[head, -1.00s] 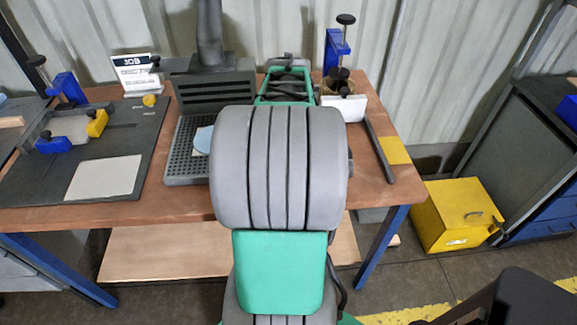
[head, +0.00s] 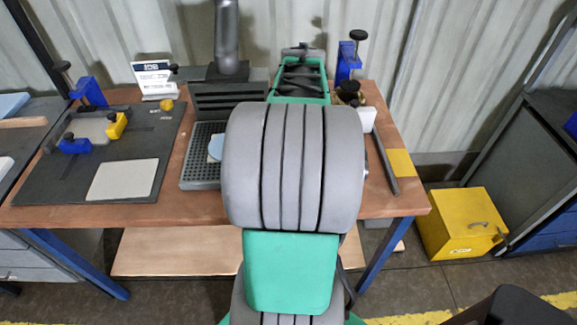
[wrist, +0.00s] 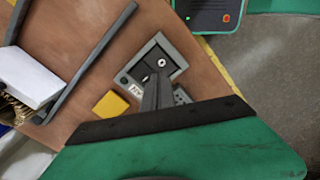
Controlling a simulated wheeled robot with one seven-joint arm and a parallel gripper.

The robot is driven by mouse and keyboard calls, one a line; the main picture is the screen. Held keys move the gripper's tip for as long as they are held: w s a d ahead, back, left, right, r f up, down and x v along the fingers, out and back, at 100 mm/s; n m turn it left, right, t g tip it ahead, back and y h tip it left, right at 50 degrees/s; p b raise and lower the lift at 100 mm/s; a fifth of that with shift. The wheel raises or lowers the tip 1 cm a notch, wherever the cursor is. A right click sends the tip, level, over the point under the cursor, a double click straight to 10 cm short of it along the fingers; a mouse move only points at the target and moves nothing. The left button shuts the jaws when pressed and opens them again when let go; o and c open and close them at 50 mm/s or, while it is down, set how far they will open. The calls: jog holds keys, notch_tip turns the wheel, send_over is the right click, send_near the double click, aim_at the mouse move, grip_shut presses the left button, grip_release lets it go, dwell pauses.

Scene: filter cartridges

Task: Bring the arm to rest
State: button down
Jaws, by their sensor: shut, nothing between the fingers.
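My arm, in grey and green, stands in the middle of the head view in front of the bench (head: 200,207). It hides my gripper there. In the wrist view my gripper (wrist: 156,92) shows as dark narrow fingers close together, shut and empty. They reach over a small grey-framed panel (wrist: 172,50) on the brown bench top. I cannot tell how far above it they are.
A grey bar (wrist: 90,60), a white block (wrist: 28,77) and a yellow pad (wrist: 110,103) lie near my gripper. The head view shows a green crate (head: 271,88), a dark fixture board (head: 50,190) and a yellow floor box (head: 455,232).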

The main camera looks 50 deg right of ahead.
jog(key=f+m, duration=0.1)
jog(key=m, duration=0.2)
jog(key=s+a+f+m, duration=0.1)
jog(key=m, duration=0.2)
jog(key=f+m, duration=0.2)
jog(key=m, duration=0.1)
jog(key=shift+s+a+m, duration=0.2)
jog(key=shift+a+m, duration=0.1)
jog(key=shift+a, duration=0.1)
jog(key=a, duration=0.1)
jog(key=a+m, duration=0.1)
jog(key=a, duration=0.1)
jog(key=a+m, duration=0.1)
jog(key=shift+a+f, duration=0.25)
jog(key=shift+a, duration=0.05)
jog(key=w+a+r+n+t, duration=0.1)
jog(key=w+a+r+n, duration=0.1)
jog(key=a, duration=0.6)
jog(key=w+a+r+n+t, duration=0.1)
jog(key=w+a+r+n, duration=0.1)
jog(key=a, duration=0.7)
jog(key=w+a+r+n+t, duration=0.1)
jog(key=w+a+n, duration=0.3)
jog(key=a, duration=0.4)
jog(key=shift+w+a+r+n+t, duration=0.15)
jog(key=shift+a+r+n+t, duration=0.15)
jog(key=shift+r+n, duration=0.45)
jog(key=shift+d+f, duration=0.1)
jog(key=shift+d, duration=0.05)
